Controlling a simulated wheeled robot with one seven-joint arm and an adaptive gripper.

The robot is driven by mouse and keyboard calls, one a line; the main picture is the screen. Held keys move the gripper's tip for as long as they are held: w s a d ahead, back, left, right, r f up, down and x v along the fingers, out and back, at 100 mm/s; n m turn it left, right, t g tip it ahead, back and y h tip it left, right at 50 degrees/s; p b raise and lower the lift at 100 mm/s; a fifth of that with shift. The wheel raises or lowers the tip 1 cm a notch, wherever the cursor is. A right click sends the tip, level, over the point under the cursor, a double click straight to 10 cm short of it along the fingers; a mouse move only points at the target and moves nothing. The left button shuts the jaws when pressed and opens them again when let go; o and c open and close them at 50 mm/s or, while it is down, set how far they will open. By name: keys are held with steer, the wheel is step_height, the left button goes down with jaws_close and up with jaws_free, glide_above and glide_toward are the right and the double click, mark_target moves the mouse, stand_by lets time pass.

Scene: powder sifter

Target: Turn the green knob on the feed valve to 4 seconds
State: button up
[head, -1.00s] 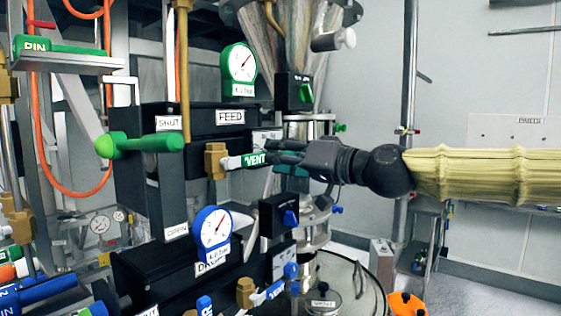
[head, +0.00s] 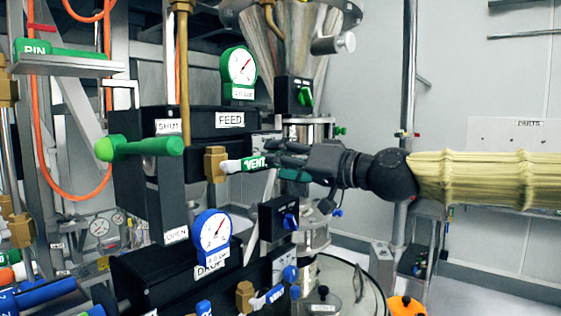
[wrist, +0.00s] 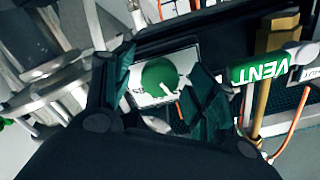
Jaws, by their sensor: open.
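The black feed valve box (head: 200,121) carries a FEED label in the head view. In the wrist view a round green knob (wrist: 160,76) with a white pointer mark sits on a white dial plate (wrist: 183,60). The dial's figures are too small to read. My gripper (head: 279,153) reaches in from the right at the box's right end. In the wrist view its two dark green fingers are apart, one on each side of the knob. I cannot tell whether they touch it. The knob is hidden behind my gripper in the head view.
The green VENT handle (head: 246,163) lies close to my fingers, and shows right of them in the wrist view (wrist: 262,69). A second green knob (head: 305,97) is above, under the hopper. A blue knob (head: 290,221) is below. Free room lies to the right.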

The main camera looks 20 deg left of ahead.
steer(key=v, duration=1.1)
steer(key=shift+d, duration=0.3)
steer(key=shift+s, duration=0.1)
